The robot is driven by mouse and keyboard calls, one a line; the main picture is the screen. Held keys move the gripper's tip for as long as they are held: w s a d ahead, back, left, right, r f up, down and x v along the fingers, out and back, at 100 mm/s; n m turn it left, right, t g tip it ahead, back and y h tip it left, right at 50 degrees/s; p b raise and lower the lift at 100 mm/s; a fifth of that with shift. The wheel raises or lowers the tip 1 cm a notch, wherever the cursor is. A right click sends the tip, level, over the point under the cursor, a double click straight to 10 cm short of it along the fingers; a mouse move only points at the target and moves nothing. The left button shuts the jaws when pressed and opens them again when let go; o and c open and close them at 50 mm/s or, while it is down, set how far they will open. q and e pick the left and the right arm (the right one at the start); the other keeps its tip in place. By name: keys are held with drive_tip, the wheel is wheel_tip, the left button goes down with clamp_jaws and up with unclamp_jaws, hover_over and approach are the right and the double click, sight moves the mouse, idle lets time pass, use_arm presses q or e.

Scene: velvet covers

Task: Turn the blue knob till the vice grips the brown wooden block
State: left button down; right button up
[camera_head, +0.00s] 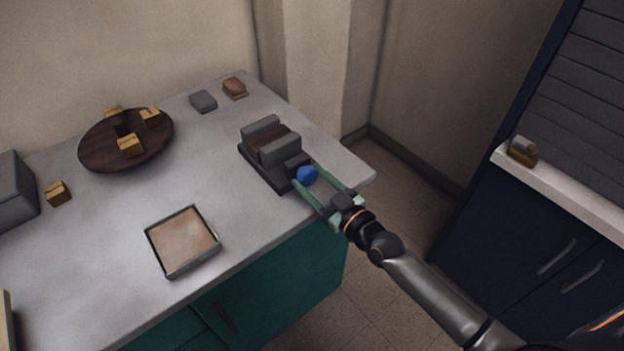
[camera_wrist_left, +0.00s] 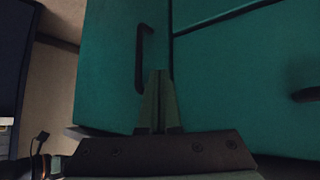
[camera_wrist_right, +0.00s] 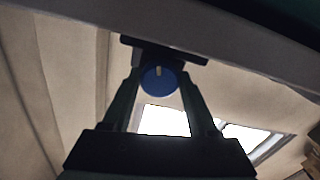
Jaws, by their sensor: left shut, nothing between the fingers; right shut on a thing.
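The vice (camera_head: 262,176) stands near the right edge of the worktop, with a dark base and two grey jaws. The brown wooden block (camera_head: 272,143) sits between the jaws; I cannot tell whether both jaws press on it. The blue knob (camera_head: 307,176) is on the vice's near right end. My right gripper (camera_head: 306,174) is shut on it, a finger on each side. In the right wrist view the knob (camera_wrist_right: 159,82) shows a pale mark near its top, between the fingertips (camera_wrist_right: 159,75). My left gripper (camera_wrist_left: 158,75) is shut and empty before teal cabinet fronts.
A square tray (camera_head: 182,272) lies on the worktop's near part. A round dark board (camera_head: 95,155) with several small labelled blocks is at the left. A grey block (camera_head: 203,101) and a brown item (camera_head: 234,87) lie at the back. Clear worktop surrounds the vice's left side.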

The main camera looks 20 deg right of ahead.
drive_tip(key=shift+m+p, duration=0.3)
drive_tip(key=shift+m, duration=0.7)
use_arm(q)
drive_tip(key=shift+s+a, duration=0.3)
drive_tip(key=shift+s, duration=0.1)
use_arm(e)
drive_tip(key=o, duration=1.4)
drive_tip(key=shift+c, duration=0.2)
use_arm(q)
drive_tip(key=shift+w, duration=0.15)
use_arm(e)
drive_tip(key=shift+s+d, duration=0.2)
drive_tip(key=shift+s, duration=0.4)
use_arm(q)
drive_tip(key=shift+r, duration=0.2)
use_arm(e)
drive_tip(key=v, duration=1.1)
